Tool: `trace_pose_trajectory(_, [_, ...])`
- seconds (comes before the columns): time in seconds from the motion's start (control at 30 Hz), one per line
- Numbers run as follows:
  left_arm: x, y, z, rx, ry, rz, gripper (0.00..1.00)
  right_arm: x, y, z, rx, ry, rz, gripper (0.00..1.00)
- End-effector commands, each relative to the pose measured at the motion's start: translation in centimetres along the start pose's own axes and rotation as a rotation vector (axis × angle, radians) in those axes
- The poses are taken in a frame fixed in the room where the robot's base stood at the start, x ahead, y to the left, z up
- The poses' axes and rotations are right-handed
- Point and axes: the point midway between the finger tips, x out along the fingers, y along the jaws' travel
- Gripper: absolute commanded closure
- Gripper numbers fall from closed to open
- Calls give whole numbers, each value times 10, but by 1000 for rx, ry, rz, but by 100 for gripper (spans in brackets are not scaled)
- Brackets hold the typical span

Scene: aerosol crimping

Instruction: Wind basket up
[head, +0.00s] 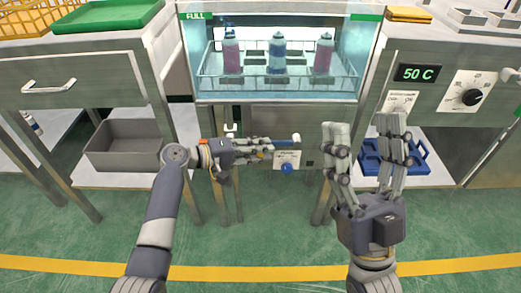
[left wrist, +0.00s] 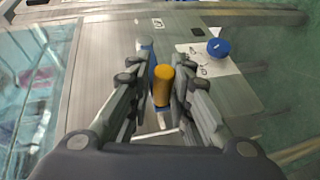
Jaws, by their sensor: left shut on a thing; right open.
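The wire basket (head: 345,88) sits in the glass-fronted tank (head: 195,60) and holds three cans: a pink one (head: 232,55), a blue one (head: 277,55) and another pink one (head: 323,55). My left gripper (head: 268,149) is below the tank front, shut on an orange crank handle. The orange handle (left wrist: 163,84) lies between its fingers in the left wrist view. A crank arm with a pale blue end (head: 297,138) shows just beyond the fingertips. My right gripper (head: 362,135) is open, empty, fingers up, right of the crank.
A small panel with a blue knob (head: 287,168) is just below the crank. A grey bin (head: 125,145) stands on the left shelf, a blue rack (head: 372,162) on the right one. A heater cabinet with a black dial (head: 472,97) is at right. The floor in front is clear.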

Motion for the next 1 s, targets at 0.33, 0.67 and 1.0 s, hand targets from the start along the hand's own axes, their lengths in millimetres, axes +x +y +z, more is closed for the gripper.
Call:
trace_pose_trajectory(0.33, [-2,-3,0,7,-2,-30,100,1,4,28,-10,-146,6,41])
trace_pose_trajectory(0.67, [-2,-3,0,13,-1,-44,100,-3,6,50,-14,-258,9,41])
trace_pose_trajectory(1.0, [-3,-1,-1,20,0,-59,100,-10,9,73,-20,-385,14,41])
